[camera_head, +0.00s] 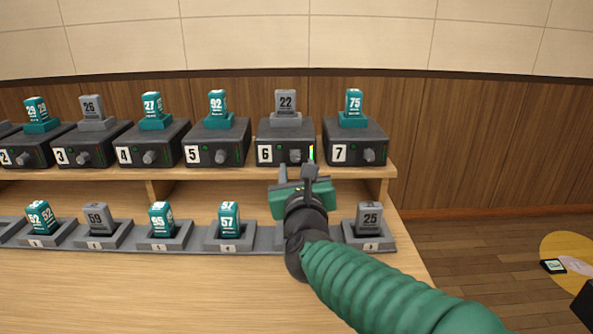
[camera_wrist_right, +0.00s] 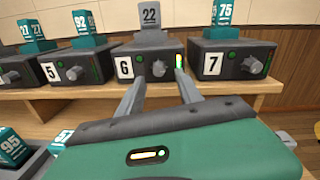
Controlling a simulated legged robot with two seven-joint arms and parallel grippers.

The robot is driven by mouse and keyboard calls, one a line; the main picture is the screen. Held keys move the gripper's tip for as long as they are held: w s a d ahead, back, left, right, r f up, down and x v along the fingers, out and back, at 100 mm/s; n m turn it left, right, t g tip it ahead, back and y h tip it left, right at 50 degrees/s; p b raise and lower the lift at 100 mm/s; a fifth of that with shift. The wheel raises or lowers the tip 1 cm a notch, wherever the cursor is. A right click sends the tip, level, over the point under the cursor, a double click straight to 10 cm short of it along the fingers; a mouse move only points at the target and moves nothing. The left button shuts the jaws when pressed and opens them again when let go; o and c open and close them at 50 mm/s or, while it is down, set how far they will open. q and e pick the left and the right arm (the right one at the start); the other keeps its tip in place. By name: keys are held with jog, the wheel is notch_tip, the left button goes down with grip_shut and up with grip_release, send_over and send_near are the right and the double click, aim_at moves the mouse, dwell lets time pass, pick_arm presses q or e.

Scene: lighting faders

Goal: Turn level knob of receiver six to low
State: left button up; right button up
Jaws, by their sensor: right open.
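Receiver six (camera_head: 286,140) is a dark box labelled 6 on the raised shelf, with a grey block marked 22 on top. Its round grey level knob (camera_head: 295,155) is on the front face; it also shows in the right wrist view (camera_wrist_right: 158,68). A lit yellow-green level bar stands right of the knob. My right gripper (camera_head: 297,172) is just in front of and below the knob, with its fingers apart and nothing between them. In the right wrist view the fingers (camera_wrist_right: 160,85) point up toward the knob and appear apart from it. My left gripper is not in view.
Receiver seven (camera_head: 355,142) stands close on the right and receiver five (camera_head: 217,143) on the left, with similar knobs. Below the shelf (camera_head: 380,171), several labelled blocks sit in a row of grey holders on the table (camera_head: 150,290). The shelf edge lies beneath my right gripper's fingers.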

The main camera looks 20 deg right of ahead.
aim_at(295, 159)
jog(key=x, duration=0.4)
jog(key=shift+a, duration=0.1)
grip_shut()
